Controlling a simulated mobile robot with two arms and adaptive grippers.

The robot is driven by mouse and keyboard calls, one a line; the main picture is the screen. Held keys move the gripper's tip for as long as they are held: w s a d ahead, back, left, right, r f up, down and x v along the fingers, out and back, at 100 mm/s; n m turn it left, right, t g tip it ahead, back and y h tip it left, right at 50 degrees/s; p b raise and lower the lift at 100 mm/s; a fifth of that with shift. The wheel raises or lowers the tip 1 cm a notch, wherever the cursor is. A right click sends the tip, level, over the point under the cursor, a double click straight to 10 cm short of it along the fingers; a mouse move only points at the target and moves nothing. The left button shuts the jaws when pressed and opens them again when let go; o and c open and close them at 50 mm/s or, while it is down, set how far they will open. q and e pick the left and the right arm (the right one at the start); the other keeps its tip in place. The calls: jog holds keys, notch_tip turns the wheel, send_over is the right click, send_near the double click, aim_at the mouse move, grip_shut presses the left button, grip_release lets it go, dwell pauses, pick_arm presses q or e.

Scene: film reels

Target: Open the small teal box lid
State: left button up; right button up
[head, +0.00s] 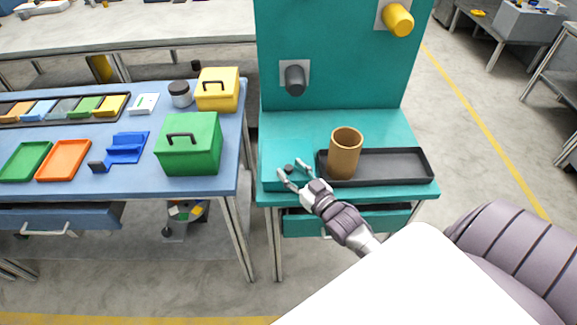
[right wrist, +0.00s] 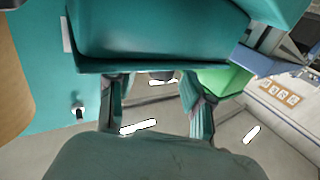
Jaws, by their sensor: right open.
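The small teal box (head: 290,150) sits at the left of the teal bench, with its lid looking shut. A small dark knob (head: 289,168) shows near its front. My right gripper (head: 291,169) is open at the front of the box, its two fingers on either side of the knob. My left gripper is not in view.
A brown cup (head: 345,153) stands in a black tray (head: 405,168) right of the box. A teal back panel (head: 335,65) carries a grey knob (head: 295,80) and a yellow knob (head: 398,20). A blue table (head: 215,187) at left holds a green box (head: 188,150).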

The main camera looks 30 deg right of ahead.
jog(key=shift+w, duration=0.85)
jog(key=shift+c, duration=0.4)
grip_shut()
